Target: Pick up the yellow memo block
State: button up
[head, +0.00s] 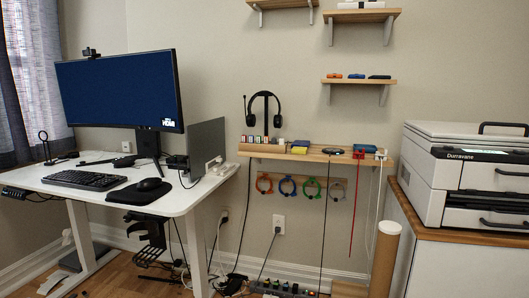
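A small yellow block (299,149) shows on the long wooden wall shelf (262,150) in the head view, left of the shelf's middle. A blue item (301,143) sits against it or on top of it; I cannot tell which, and it hides part of the yellow. My gripper is not in view.
A headphone stand (265,110) and small bottles stand left of the block; a dark round item (333,151) and a red item (365,149) lie to its right. Cables hang below the shelf. A tan tube (384,255) stands at the front right, near the printer (465,175).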

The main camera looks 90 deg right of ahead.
aim_at(295, 150)
jog(key=i, duration=2.1)
jog(key=z, duration=4.7)
jog(key=i, duration=1.7)
jog(key=u, duration=0.05)
